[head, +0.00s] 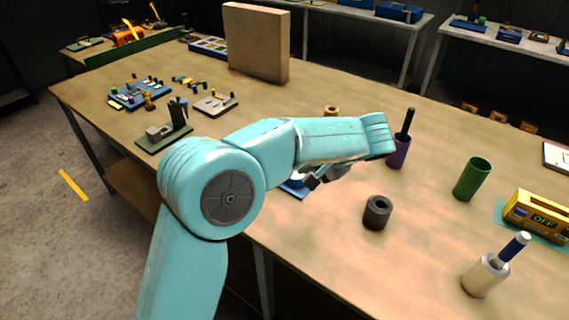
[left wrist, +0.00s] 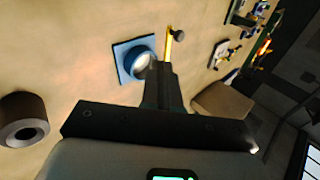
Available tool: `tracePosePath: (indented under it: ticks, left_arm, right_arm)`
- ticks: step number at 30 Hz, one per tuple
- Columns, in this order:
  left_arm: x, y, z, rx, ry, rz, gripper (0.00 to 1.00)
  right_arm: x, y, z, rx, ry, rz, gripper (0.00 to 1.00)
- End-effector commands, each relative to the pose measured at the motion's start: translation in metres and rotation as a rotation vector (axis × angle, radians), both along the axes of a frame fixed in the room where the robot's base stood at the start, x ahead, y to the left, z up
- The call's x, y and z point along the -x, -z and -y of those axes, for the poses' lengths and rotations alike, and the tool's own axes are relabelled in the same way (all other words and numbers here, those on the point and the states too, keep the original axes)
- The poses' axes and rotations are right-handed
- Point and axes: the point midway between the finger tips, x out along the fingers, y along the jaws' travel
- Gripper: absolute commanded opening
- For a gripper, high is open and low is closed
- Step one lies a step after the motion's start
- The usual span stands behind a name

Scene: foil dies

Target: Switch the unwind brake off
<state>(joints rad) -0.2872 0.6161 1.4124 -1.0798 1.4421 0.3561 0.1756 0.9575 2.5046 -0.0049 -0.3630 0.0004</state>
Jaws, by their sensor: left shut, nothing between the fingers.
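A blue plate (head: 293,188) lies on the table, mostly hidden behind my left arm. The left wrist view shows the blue plate (left wrist: 125,50) with a pale round part, and beside it a yellow lever (left wrist: 168,45) with a dark knob. I cannot tell whether this is the unwind brake. A yellow box (head: 538,212) with a display reading OFF stands at the right edge. My left gripper (head: 314,181) is shut and empty, close to the blue plate; its dark fingers (left wrist: 162,92) point towards the lever, and contact cannot be judged. My right gripper is out of view.
A dark hollow cylinder (head: 377,212), a purple cup (head: 398,152), a green cup (head: 472,179) and a white bottle-like holder (head: 484,277) stand to the right. A tan upright block (head: 257,42) stands at the back. Small fixtures cover the table's left part.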

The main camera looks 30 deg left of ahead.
Motion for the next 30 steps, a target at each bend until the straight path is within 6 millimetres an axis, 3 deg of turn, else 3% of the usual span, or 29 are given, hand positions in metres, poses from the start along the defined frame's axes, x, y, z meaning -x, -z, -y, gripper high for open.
tracePosePath:
  ticks: [14,30]
  left_arm:
    - [0.007,0.001,-0.007,-0.007,-0.013,0.002,0.0]
    - [-0.014,0.071,-0.076,-0.006,-0.011,0.002,0.0]
  right_arm:
    - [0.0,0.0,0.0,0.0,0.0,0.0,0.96]
    - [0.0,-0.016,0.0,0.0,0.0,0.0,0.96]
